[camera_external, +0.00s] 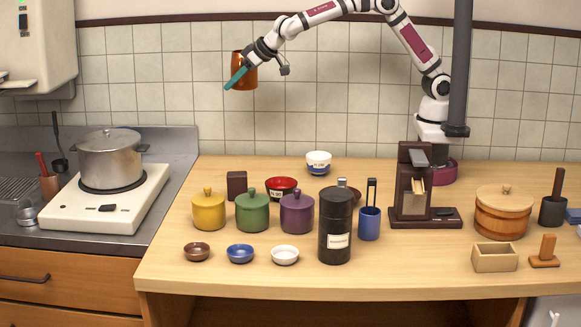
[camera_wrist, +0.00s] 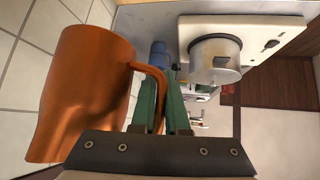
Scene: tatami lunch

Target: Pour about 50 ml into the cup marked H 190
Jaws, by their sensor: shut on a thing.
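My gripper (camera_external: 237,78) is shut on the handle of a copper-orange pitcher (camera_external: 244,71), high above the counter's left part in front of the tiled wall. The pitcher looks about upright; its inside is hidden. In the wrist view, the pitcher (camera_wrist: 85,90) is left of the green fingers (camera_wrist: 167,100), its handle between them. A white cup with a blue base (camera_external: 318,163) and a red cup (camera_external: 281,187) stand on the counter, below and to the right of the pitcher. Both bear small labels I cannot read surely. A dark cup behind the black canister is mostly hidden.
Yellow (camera_external: 208,211), green (camera_external: 252,212) and purple (camera_external: 297,213) lidded jars stand before the cups, with a tall black canister (camera_external: 336,232). Three small bowls line the front. A brown machine (camera_external: 414,190) stands right. A pot (camera_external: 110,160) sits on the stove. Air around the pitcher is clear.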

